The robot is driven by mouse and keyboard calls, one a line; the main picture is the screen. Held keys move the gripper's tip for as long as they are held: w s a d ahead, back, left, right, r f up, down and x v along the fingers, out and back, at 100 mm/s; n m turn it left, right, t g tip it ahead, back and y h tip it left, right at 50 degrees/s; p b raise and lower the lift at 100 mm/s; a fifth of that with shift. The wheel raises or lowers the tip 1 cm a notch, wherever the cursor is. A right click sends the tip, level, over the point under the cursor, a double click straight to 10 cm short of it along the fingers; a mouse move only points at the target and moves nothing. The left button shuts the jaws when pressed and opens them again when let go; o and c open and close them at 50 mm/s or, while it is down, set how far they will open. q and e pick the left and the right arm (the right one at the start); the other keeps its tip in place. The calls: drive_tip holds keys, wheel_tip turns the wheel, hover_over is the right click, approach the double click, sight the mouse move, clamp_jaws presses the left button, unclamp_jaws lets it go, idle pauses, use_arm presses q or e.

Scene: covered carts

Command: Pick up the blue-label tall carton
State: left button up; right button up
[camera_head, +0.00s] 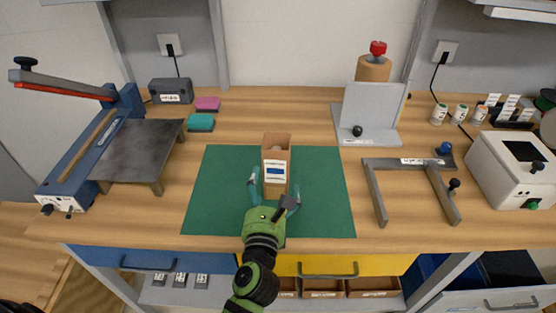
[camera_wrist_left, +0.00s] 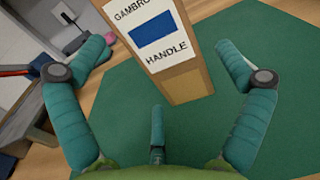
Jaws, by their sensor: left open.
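The tall brown carton (camera_head: 276,157) stands upright on the green mat (camera_head: 325,190), with a white label bearing a blue rectangle on its front. Its top looks open in the head view. In the left wrist view the carton (camera_wrist_left: 185,84) is close ahead, and its label reads "HANDLE" below the blue patch. My left gripper (camera_head: 273,190) is open, its teal fingers spread at the carton's near side. In the left wrist view the open fingers (camera_wrist_left: 165,65) stand to either side of the carton, with visible gaps. My right gripper is not in view.
A blue sealing machine (camera_head: 90,140) with a metal plate stands at left. Pink (camera_head: 208,103) and teal (camera_head: 201,122) blocks lie behind the mat. A grey frame (camera_head: 375,195), a grey stand (camera_head: 376,112) and a white device (camera_head: 515,170) stand at right. The mat around the carton is clear.

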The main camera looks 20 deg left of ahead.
sight(270, 180)
use_arm(q)
drive_tip(key=shift+w+a+r+p, duration=0.15)
drive_tip(key=shift+w+r+p, duration=0.05)
drive_tip(key=shift+w, duration=0.35)
drive_tip(key=shift+w+a+r+p, duration=0.15)
drive_tip(key=shift+w+p, duration=0.05)
drive_tip(key=shift+w, duration=0.35)
drive_tip(key=x, duration=0.2)
drive_tip(key=shift+w+a+f, duration=0.1)
drive_tip(key=shift+w+f, duration=0.1)
drive_tip(key=shift+w, duration=0.4)
drive_tip(key=shift+c, duration=0.8)
drive_tip(key=c, duration=0.7)
drive_tip(key=shift+c, duration=0.9)
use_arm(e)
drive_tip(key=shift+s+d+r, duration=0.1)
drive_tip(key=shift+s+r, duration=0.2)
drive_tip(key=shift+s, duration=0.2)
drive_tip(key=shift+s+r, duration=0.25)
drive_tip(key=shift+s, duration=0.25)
